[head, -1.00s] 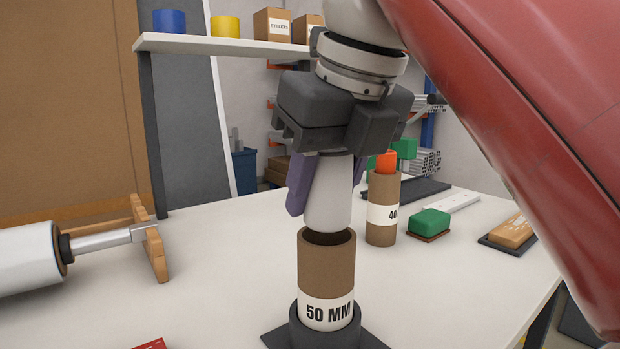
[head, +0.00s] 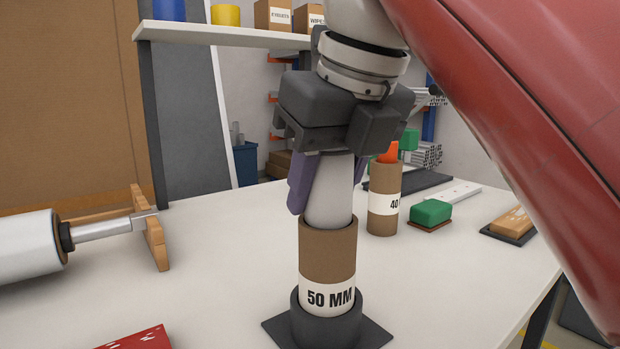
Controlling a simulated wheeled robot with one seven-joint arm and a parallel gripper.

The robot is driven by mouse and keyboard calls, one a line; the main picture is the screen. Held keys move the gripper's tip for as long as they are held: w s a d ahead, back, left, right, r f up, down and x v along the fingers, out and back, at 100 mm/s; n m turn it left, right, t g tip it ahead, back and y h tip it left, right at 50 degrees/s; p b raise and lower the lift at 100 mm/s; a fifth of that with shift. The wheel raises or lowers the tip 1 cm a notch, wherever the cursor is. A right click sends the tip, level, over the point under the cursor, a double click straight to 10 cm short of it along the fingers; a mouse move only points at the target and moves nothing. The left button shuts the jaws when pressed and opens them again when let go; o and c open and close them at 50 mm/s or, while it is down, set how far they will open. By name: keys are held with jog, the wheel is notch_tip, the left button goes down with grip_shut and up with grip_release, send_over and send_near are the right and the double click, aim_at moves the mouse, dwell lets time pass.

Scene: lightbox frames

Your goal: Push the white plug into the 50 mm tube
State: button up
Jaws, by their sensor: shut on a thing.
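The brown 50 mm tube (head: 328,258) stands upright in a dark round holder (head: 327,322) on a square base, its white "50 MM" label facing me. My gripper (head: 325,185) is directly above it, shut on the white plug (head: 330,192). The plug's lower end meets the tube's mouth and looks to be just inside the rim; the rim hides how deep it sits. The plug leans slightly or tapers; I cannot tell which. A purple finger shows on the plug's left side, above the rim.
Behind to the right stands a 40-labelled tube (head: 383,200) with an orange plug (head: 389,153). A green block (head: 431,212) and a wooden block (head: 513,222) lie right. A red card (head: 137,338) lies in front.

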jog(key=shift+f, duration=0.25)
jog(key=o, duration=1.2)
jog(key=shift+r, duration=0.1)
jog(key=p+v, duration=0.3)
jog(key=v, duration=0.3)
jog(key=shift+s+r, duration=0.1)
jog(key=shift+r, duration=0.15)
jog(key=shift+s+d+r+p, duration=0.2)
jog(key=shift+s+r+p, duration=0.05)
jog(key=shift+r+p, duration=0.25)
